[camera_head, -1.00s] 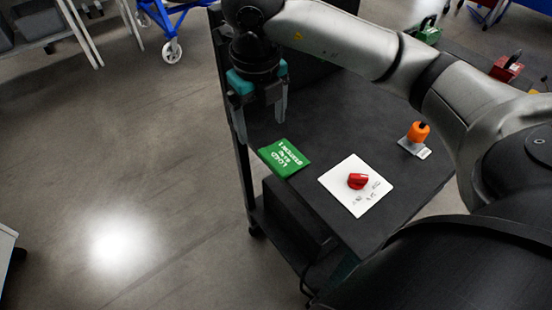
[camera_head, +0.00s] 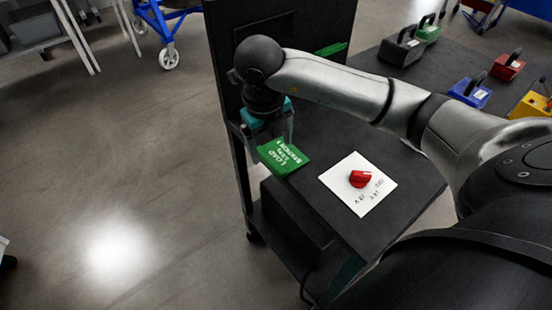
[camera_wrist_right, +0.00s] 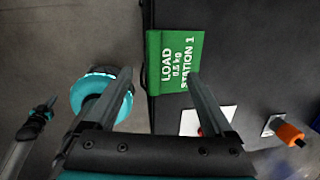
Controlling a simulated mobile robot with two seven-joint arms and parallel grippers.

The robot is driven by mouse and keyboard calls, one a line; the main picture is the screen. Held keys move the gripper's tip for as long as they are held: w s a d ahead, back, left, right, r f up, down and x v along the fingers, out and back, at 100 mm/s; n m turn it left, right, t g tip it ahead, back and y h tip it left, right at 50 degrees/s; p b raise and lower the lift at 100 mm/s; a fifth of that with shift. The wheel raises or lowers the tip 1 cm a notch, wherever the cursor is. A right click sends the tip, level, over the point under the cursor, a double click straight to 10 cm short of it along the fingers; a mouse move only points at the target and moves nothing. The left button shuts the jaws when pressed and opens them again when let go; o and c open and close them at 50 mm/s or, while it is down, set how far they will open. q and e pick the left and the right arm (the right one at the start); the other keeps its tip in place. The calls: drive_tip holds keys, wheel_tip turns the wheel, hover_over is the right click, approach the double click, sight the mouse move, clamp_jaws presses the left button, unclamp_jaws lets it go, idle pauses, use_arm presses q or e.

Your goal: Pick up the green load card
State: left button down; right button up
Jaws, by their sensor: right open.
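The green load card (camera_head: 284,157) with white lettering lies on the dark stand top, its left edge at the stand's left edge. It also shows in the right wrist view (camera_wrist_right: 175,62). My right gripper (camera_head: 272,142) is open and empty, just behind the card in the head view. In the wrist view its fingertips (camera_wrist_right: 158,78) lie either side of the card's left edge, and the right finger covers part of the card. Whether they touch it I cannot tell. My left gripper does not show in the head view.
A white plate with a red knob (camera_head: 361,179) lies to the card's right. An orange knob (camera_wrist_right: 288,132) shows in the wrist view; my arm hides it from the head view. Several coloured handled blocks, one blue (camera_head: 470,92), stand on the surface behind. Open floor lies left.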

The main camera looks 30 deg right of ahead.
sight(273, 159)
drive_tip(key=f, duration=0.3)
drive_tip(key=shift+w+d+f+b, duration=0.2)
drive_tip(key=shift+f+b, duration=0.1)
drive_tip(key=shift+b, duration=0.1)
drive_tip(key=c, duration=1.2)
clamp_jaws()
drive_tip(key=shift+s, duration=0.1)
drive_tip(key=shift+f, duration=0.1)
